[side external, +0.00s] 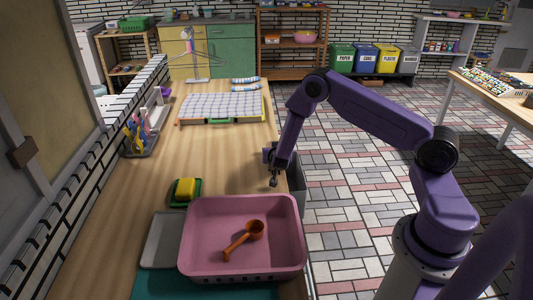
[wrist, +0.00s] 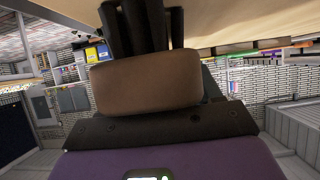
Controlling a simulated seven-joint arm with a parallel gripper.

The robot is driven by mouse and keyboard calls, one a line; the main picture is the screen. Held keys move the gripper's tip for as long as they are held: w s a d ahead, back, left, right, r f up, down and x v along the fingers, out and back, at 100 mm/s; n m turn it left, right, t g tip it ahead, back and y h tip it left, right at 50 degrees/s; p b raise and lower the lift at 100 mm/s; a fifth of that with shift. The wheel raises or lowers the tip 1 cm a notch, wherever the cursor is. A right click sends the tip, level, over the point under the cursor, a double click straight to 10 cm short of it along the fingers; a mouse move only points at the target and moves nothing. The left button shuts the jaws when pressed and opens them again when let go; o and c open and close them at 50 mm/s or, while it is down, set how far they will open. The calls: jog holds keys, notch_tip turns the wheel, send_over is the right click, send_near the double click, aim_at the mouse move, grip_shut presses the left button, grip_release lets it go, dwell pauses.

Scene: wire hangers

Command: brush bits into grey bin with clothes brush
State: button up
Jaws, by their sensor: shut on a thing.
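My gripper (side external: 274,181) points down over the right edge of the wooden table, beside a grey bin (side external: 298,188) at that edge. The bin is partly hidden behind my arm and the table. In the wrist view, a brown block (wrist: 147,82), seemingly the clothes brush, fills the middle in front of my gripper's dark fingers (wrist: 145,28). My gripper is shut on it. In the side view the held thing is too small and dark to make out. I cannot make out any bits on the table.
A pink tub (side external: 208,208) with an orange scoop (side external: 237,243) stands at the table's near end. A yellow sponge (side external: 185,188) sits on a green dish to the left. A checked cloth (side external: 222,106) lies farther back. The wood between is mostly clear.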

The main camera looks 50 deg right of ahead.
jog(key=s+d, duration=0.4)
notch_tip(320, 180, up, 6)
dwell(0.7)
dwell(0.6)
